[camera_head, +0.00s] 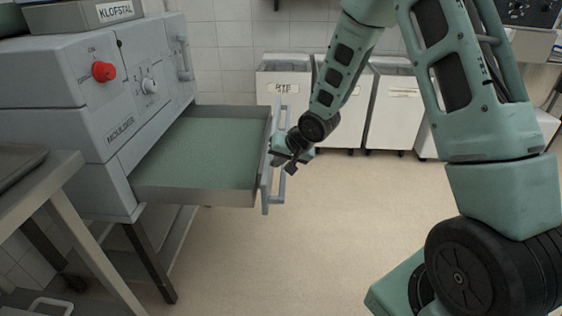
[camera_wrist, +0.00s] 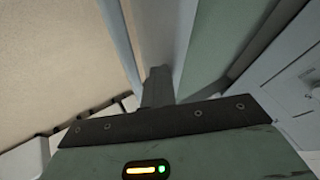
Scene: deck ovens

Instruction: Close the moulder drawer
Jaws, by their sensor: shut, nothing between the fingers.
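The moulder (camera_head: 70,90) is a grey machine at the left with a red knob and the label MOULDER. Its drawer (camera_head: 240,197) is pulled out to the right and has a green bottom. A vertical bar handle (camera_head: 282,185) stands on the drawer's front panel. My gripper (camera_head: 292,163) is shut and empty at the drawer front, beside the handle; whether it touches cannot be told. In the wrist view, my shut fingers (camera_wrist: 158,85) point at the drawer's front panel (camera_wrist: 160,35), with the green drawer bottom (camera_wrist: 215,45) to its right.
White bins (camera_head: 395,110), one labelled RYE, stand along the back wall. A metal table (camera_head: 50,175) with a dark tray is at the left front. A box labelled KLOFSTAL (camera_head: 112,12) sits on the moulder. The floor right of the drawer is clear.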

